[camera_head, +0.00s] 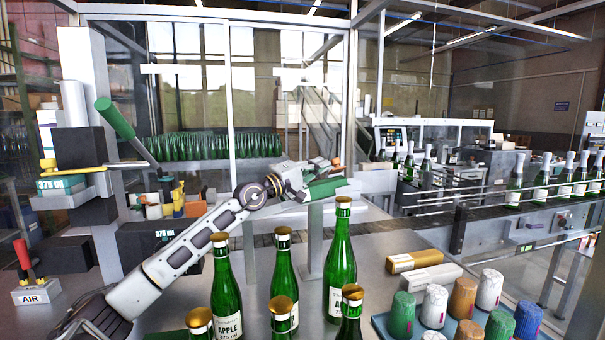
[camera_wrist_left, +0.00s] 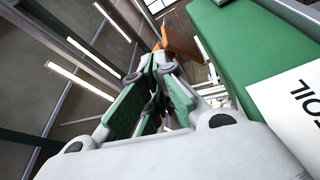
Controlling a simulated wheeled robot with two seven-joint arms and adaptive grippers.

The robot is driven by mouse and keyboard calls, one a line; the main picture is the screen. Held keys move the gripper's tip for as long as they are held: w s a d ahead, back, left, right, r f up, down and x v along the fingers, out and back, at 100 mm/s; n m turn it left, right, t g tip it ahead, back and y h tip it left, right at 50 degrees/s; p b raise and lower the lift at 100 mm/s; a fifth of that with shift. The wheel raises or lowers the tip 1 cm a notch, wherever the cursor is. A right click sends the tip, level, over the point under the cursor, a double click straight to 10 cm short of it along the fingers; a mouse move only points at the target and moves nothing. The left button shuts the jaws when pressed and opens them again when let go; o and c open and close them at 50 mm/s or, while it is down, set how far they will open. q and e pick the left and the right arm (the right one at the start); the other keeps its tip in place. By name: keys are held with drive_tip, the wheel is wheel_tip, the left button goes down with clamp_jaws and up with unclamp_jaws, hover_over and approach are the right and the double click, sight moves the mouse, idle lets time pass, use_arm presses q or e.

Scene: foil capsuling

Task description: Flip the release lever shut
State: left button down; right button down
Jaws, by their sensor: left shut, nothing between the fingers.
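My left gripper (camera_head: 318,170) reaches in from the left over the bench to a green block (camera_head: 328,189). In the left wrist view, its green-padded fingers (camera_wrist_left: 158,65) are shut and empty. An orange lever-like part (camera_head: 336,162) shows just past the fingertips; it also shows in the left wrist view (camera_wrist_left: 182,42). I cannot tell whether the fingers touch it. The green block fills the right of the left wrist view (camera_wrist_left: 250,50), with a white label partly reading "OIL". Which part is the release lever is not marked. My right gripper is not in view.
Several green bottles (camera_head: 341,252) with gold tops stand in front of the arm. A press with a green-handled lever (camera_head: 115,118) stands at left, near a red-levered AIR box (camera_head: 36,290). A blue tray (camera_head: 382,325) holds coloured capsules at right.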

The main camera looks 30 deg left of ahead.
use_arm(q)
drive_tip(key=shift+v, duration=2.7)
drive_tip(key=shift+s+a+f, duration=0.15)
drive_tip(key=shift+s+a, duration=0.05)
drive_tip(key=shift+s, duration=0.25)
drive_tip(key=shift+s, duration=0.15)
